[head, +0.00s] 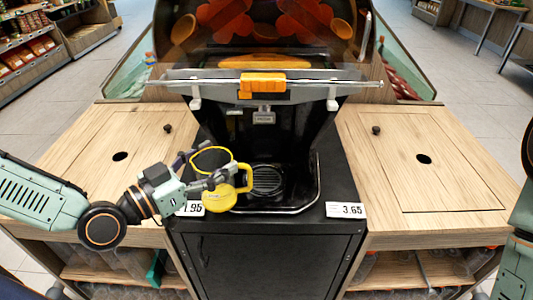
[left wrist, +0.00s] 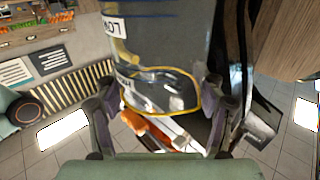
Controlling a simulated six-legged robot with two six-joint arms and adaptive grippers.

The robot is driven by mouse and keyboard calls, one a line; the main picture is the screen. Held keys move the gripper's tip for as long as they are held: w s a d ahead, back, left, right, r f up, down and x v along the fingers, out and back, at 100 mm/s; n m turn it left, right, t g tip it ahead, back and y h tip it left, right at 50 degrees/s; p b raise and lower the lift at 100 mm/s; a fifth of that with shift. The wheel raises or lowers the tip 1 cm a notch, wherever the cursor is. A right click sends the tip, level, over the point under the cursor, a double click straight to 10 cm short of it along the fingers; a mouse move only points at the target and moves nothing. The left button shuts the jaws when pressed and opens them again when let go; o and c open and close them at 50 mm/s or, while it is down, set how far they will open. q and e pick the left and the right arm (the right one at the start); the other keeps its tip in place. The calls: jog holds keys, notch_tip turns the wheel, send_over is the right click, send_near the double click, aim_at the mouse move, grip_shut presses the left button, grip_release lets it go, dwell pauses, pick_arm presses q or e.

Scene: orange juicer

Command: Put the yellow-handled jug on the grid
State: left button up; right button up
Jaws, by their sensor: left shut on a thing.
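The yellow-handled jug (head: 219,199) has a dark see-through body, a yellow rim and a yellow base. My left gripper (head: 212,178) comes in from the left and is shut on the jug, whose handle points right. The jug is roughly upright, at the left edge of the juicer's tray. The round dark grid (head: 267,181) lies just right of the jug, under the juicer's spout. Whether the jug's base touches the counter is hard to tell. In the left wrist view the jug's yellow rim (left wrist: 198,104) shows between both fingers.
The juicer (head: 262,88) with its orange handle stands behind the grid. Price cards (head: 346,210) sit along the black cabinet's front edge, one beside the jug. Wooden counters (head: 430,170) with round holes flank the cabinet and are mostly clear.

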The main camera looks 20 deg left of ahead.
aim_at(228, 153)
pick_arm(q)
jog(key=shift+w+d+f+b, duration=0.2)
jog(key=shift+w+d+b, duration=0.45)
jog(key=shift+b, duration=0.1)
jog(key=shift+w+d+b, duration=0.1)
jog(key=shift+w+b, duration=0.4)
jog(key=shift+w, duration=0.15)
jog(key=b+x, duration=0.1)
jog(key=x, duration=0.1)
jog(key=shift+w+d, duration=0.2)
jog(key=w+d+f+b, duration=0.3)
jog(key=w+d+b, duration=0.1)
jog(key=w, duration=0.3)
jog(key=shift+w+f, duration=0.15)
jog(key=shift+w, duration=0.05)
jog(key=shift+s+f+b, duration=0.1)
jog(key=shift+b, duration=0.25)
